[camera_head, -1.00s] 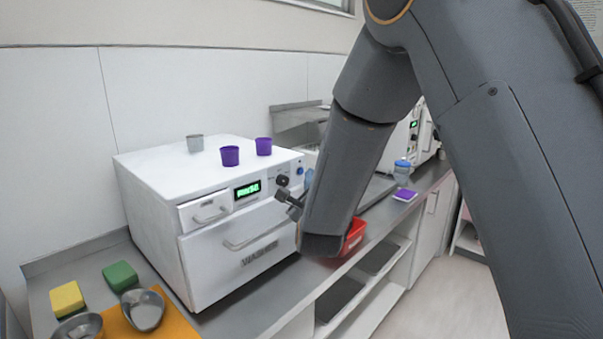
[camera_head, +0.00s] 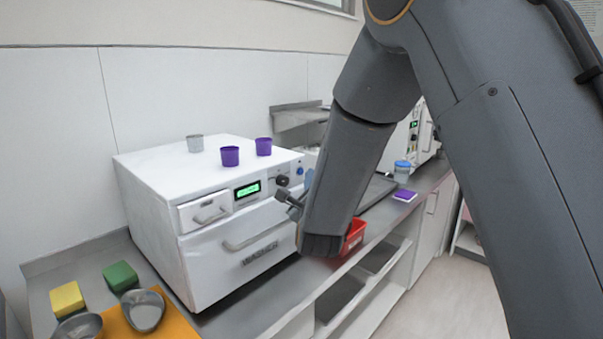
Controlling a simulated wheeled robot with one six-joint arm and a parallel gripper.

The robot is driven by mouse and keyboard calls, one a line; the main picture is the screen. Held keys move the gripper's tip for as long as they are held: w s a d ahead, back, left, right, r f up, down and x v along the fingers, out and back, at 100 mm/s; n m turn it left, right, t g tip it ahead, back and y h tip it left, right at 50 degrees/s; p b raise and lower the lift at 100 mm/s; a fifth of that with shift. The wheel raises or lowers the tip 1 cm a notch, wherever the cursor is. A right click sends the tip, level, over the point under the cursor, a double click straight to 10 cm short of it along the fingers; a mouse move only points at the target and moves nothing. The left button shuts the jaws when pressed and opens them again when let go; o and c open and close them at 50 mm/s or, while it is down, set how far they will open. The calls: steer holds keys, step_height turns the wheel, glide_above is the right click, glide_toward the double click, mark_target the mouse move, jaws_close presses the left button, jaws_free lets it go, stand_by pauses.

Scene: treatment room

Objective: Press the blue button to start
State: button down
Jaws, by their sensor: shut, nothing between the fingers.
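The blue button (camera_head: 301,171) is small and round. It sits at the right end of the front panel of a white washer (camera_head: 205,262), to the right of a dark knob and a lit green display (camera_head: 248,190). My gripper (camera_head: 282,188) is shut and empty, its tips close to the panel just below the dark knob, left of and a little lower than the blue button. It looks apart from the button. My forearm hides part of the area right of the washer.
Two purple cups (camera_head: 230,156) and a grey cup (camera_head: 195,143) stand on the washer. A red bin (camera_head: 354,236) is behind my forearm. Yellow (camera_head: 67,299) and green sponges (camera_head: 120,276) and metal bowls (camera_head: 143,311) lie at the front left. A blue-lidded jar (camera_head: 402,171) stands farther right.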

steer(key=shift+a, duration=0.1)
stand_by(0.6)
steer(key=shift+w+a+b, duration=0.25)
steer(key=shift+b, duration=0.15)
steer(key=shift+w+a+b, duration=0.25)
steer(key=shift+a+b, duration=0.05)
stand_by(0.7)
stand_by(0.3)
steer(key=shift+s+d, duration=0.5)
steer(key=shift+d, duration=0.1)
steer(key=s+d, duration=0.1)
steer(key=d, duration=0.1)
steer(key=s+d+b, duration=0.1)
steer(key=s+d, duration=0.1)
stand_by(0.5)
stand_by(0.5)
